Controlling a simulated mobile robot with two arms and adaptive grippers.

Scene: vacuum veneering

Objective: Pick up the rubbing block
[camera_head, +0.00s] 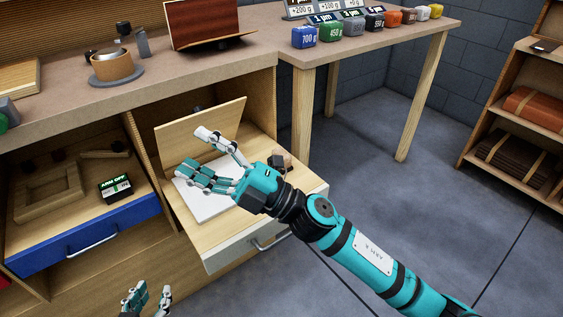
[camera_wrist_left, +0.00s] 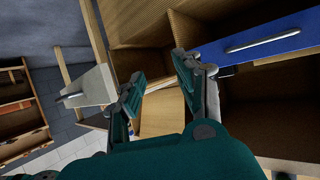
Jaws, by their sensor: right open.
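I cannot identify the rubbing block with certainty. A small tan and dark shape (camera_head: 284,157) shows in the open white-fronted drawer (camera_head: 237,251), just behind my right wrist and partly hidden by it. My right gripper (camera_head: 197,153) is over this drawer, fingers spread and nothing between them, above a flat white sheet or pad (camera_head: 205,206). My left gripper (camera_head: 152,294) is low at the bottom edge, in front of the cabinet and away from the drawer. In the left wrist view its fingers (camera_wrist_left: 160,68) stand apart and empty.
A thin wooden panel (camera_head: 185,124) stands tilted at the drawer's back. The blue-fronted drawer (camera_head: 85,243) beside it is open, with a wooden frame (camera_head: 48,195) and a small black display box (camera_head: 116,187). Coloured labelled blocks (camera_head: 329,31) line the worktop. Floor is clear at right.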

